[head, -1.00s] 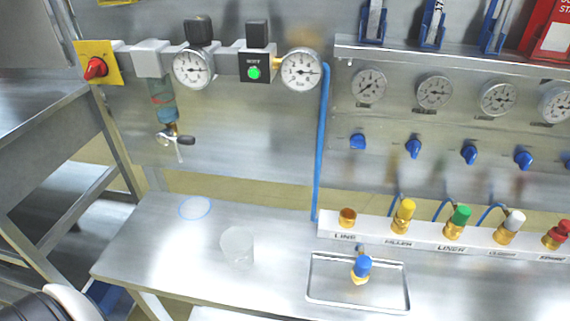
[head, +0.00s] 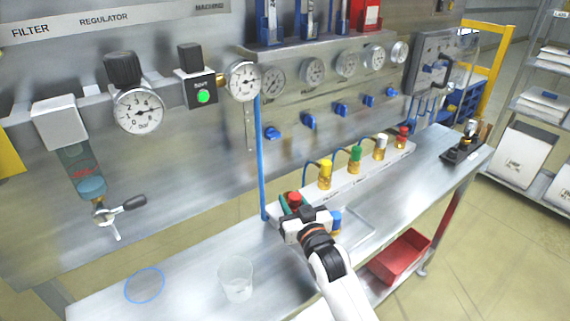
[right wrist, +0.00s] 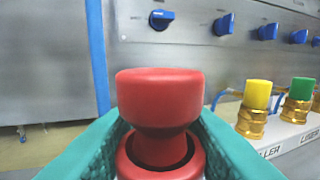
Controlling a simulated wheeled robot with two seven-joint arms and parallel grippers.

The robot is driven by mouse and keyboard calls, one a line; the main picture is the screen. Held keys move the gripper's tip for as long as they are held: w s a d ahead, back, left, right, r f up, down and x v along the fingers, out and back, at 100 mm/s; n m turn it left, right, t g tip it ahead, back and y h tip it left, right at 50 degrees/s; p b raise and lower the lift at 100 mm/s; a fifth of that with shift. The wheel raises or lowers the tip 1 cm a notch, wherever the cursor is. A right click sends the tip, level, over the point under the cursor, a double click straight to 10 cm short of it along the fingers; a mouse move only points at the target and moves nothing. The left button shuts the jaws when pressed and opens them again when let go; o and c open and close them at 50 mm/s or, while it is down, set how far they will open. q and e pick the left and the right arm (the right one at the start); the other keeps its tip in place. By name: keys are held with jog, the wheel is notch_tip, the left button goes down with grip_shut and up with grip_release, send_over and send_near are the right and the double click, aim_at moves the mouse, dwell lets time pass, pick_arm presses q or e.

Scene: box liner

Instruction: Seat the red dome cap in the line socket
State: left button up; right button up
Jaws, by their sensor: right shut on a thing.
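My right gripper (head: 292,207) comes in from the lower right of the head view. Its teal fingers (right wrist: 160,145) are shut on the red dome cap (head: 294,197), which is upright and fills the middle of the right wrist view (right wrist: 160,95). The cap is at the left end of the white socket strip (head: 345,184), where the line socket was visible earlier. Gripper and cap hide that socket, so I cannot tell whether the cap touches it. My left gripper is not in view.
Yellow (head: 325,172), green (head: 355,158), white (head: 380,146) and red (head: 403,136) caps stand along the strip. A clear cup (head: 236,278) stands left. A blue hose (head: 261,160) runs down nearby.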

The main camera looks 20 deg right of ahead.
jog(key=w+d+r, duration=0.2)
jog(key=w+r, duration=0.3)
jog(key=w, duration=0.4)
notch_tip(320, 180, down, 5)
jog(key=b, duration=0.5)
jog(key=shift+a, duration=0.15)
pick_arm(q)
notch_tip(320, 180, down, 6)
jog(key=b, duration=0.1)
pick_arm(e)
jog(key=shift+f, duration=0.85)
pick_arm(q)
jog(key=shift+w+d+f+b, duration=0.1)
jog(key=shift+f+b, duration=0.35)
pick_arm(e)
jog(key=shift+f, duration=0.8)
jog(key=o, duration=1)
jog(key=shift+o, duration=0.2)
